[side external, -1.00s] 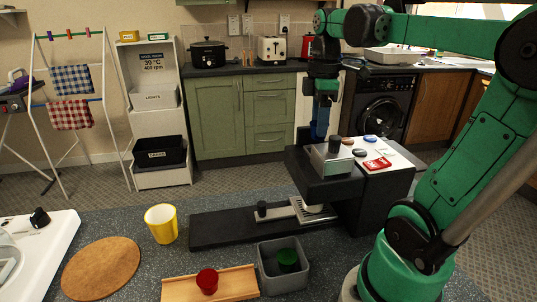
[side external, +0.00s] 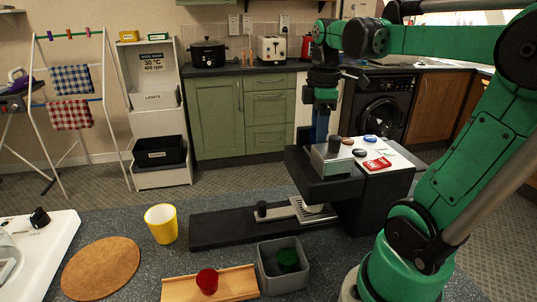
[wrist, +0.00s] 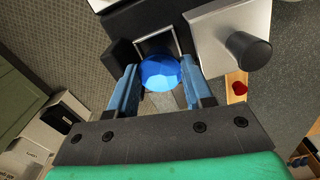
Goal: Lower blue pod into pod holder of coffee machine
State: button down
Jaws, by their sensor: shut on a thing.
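My gripper (wrist: 161,85) is shut on the blue pod (wrist: 160,74), one blue finger on each side of it. In the wrist view, the square-framed pod holder (wrist: 155,43) lies just beyond the pod, which partly covers it. I cannot tell whether the pod touches the frame. The dark coffee machine (side external: 372,205) stands on the counter. Its metal top part (side external: 331,160) carries a black knob (side external: 335,142), which also shows in the wrist view (wrist: 248,51). In the side view my gripper (side external: 321,130) points down behind this part, and the pod is hidden.
A red pod (side external: 207,281) is on a wooden rack (side external: 235,283). A grey bin (side external: 284,274) holds a green pod (side external: 288,260). A yellow cup (side external: 161,223) and a round cork mat (side external: 100,268) are to the left. Buttons and a red card (side external: 377,163) lie on the machine's white top.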

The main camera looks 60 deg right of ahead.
jog(key=shift+f, duration=0.75)
dwell(0.4)
jog(key=shift+c, duration=1.4)
grip_release()
notch_tip(320, 180, up, 5)
jog(key=shift+r, duration=0.15)
jog(key=w+a+f+m+t, duration=0.3)
jog(key=a+f, duration=0.1)
jog(key=a, duration=0.4)
jog(key=w+a+f+m+t, duration=0.2)
jog(key=a+f+m+t, duration=0.1)
jog(key=a, duration=0.5)
notch_tip(320, 180, down, 2)
jog(key=shift+w+m+t, duration=0.4)
jog(key=shift+t, duration=0.2)
